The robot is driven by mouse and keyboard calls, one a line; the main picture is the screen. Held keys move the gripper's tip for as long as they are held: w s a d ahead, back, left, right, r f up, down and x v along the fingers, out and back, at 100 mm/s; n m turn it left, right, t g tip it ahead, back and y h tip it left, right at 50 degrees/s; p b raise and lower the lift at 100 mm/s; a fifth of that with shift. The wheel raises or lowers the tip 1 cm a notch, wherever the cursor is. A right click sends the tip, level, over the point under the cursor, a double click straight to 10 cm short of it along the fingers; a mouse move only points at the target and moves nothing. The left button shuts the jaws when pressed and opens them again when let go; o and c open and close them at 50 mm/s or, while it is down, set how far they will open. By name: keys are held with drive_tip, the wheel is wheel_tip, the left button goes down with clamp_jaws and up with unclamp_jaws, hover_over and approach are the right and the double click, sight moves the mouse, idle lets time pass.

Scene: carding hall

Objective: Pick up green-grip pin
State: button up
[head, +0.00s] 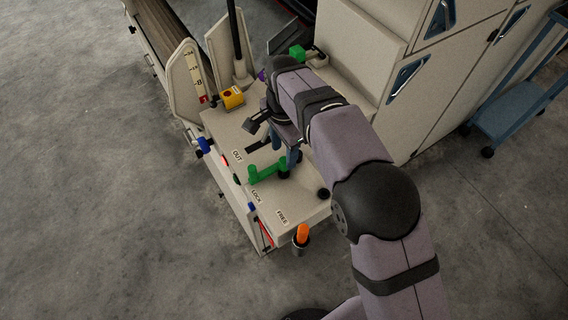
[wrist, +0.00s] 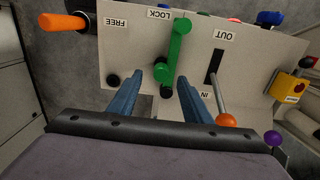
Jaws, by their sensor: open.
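A green handle (head: 267,172) with a raised round knob at its end lies over the pale panel by the LOCK label. In the wrist view the green handle (wrist: 176,50) runs lengthwise, its near end close to a black round part (wrist: 167,92). My gripper (wrist: 158,77) is open, with one blue finger on each side of that near end and no clear contact. In the head view my gripper (head: 289,157) is partly hidden by my arm. Another green block (head: 297,51) stands at the back by a dark cylinder; I cannot tell which green part is the pin.
An orange grip (head: 302,235) stands at the panel's front corner. A slot (wrist: 214,66) with an orange-knobbed rod (wrist: 226,120) lies right of my fingers in the wrist view. A yellow box with a red button (head: 232,98) and a purple knob (wrist: 273,138) are nearby.

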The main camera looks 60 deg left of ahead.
sight(284, 160)
drive_tip(key=shift+a+f+p, duration=0.1)
drive_tip(key=shift+f+p, duration=1.35)
drive_tip(key=shift+f, duration=1.2)
clamp_jaws()
